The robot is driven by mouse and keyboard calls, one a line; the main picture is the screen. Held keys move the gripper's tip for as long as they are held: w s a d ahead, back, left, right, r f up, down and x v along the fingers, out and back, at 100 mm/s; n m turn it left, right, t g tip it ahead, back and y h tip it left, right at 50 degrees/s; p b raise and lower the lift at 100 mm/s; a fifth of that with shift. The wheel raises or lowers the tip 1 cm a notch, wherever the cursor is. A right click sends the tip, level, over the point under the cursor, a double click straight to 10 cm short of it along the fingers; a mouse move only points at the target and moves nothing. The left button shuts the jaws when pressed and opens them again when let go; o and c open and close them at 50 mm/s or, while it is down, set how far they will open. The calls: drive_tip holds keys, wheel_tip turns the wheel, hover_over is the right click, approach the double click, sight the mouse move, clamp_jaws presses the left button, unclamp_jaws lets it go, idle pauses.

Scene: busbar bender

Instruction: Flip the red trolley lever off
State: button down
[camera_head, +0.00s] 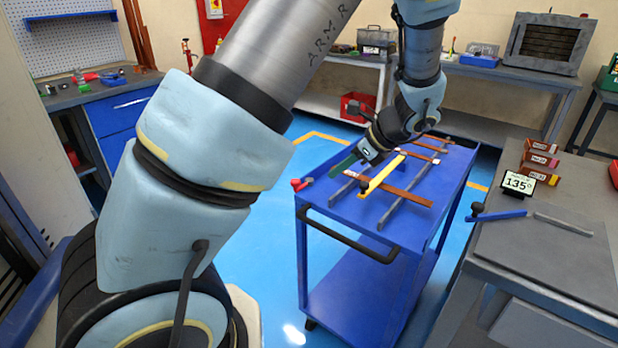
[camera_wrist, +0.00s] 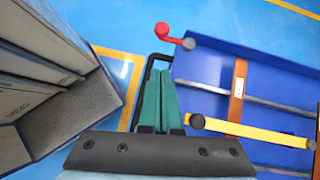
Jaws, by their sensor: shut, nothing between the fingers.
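The red lever (camera_head: 300,184) sticks out from the left edge of the blue trolley (camera_head: 345,212) in the head view. In the wrist view the red lever (camera_wrist: 170,34) lies at the top, pointing left from a round grey pivot (camera_wrist: 189,43) at the corner of the trolley top (camera_wrist: 212,62). My gripper (camera_head: 334,174) is over the trolley top, to the right of the lever and apart from it. Its green fingers are together and empty. In the wrist view my gripper (camera_wrist: 160,75) points up the picture, with the lever beyond its tips.
A yellow bar (camera_head: 382,175) with a dark knob and brown strips (camera_head: 405,195) lie across grey rails on the trolley. A black handle (camera_head: 350,238) runs along its near end. A grey bench (camera_head: 550,255) with a blue-handled tool stands right. Blue floor is clear left of the trolley.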

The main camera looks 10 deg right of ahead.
sight(297, 188)
drive_tip(key=shift+w+a+f+p, duration=0.35)
drive_tip(key=shift+w+a+f, duration=0.5)
drive_tip(key=shift+a, duration=0.2)
drive_tip(key=shift+w+a+f+p, duration=0.35)
drive_tip(key=shift+w+a+f, duration=0.4)
drive_tip(key=shift+a+f, duration=0.2)
drive_tip(key=shift+w+a+f+p, duration=0.35)
drive_tip(key=shift+w+a+f, duration=0.5)
drive_tip(key=shift+a, duration=0.25)
drive_tip(key=shift+a, duration=0.1)
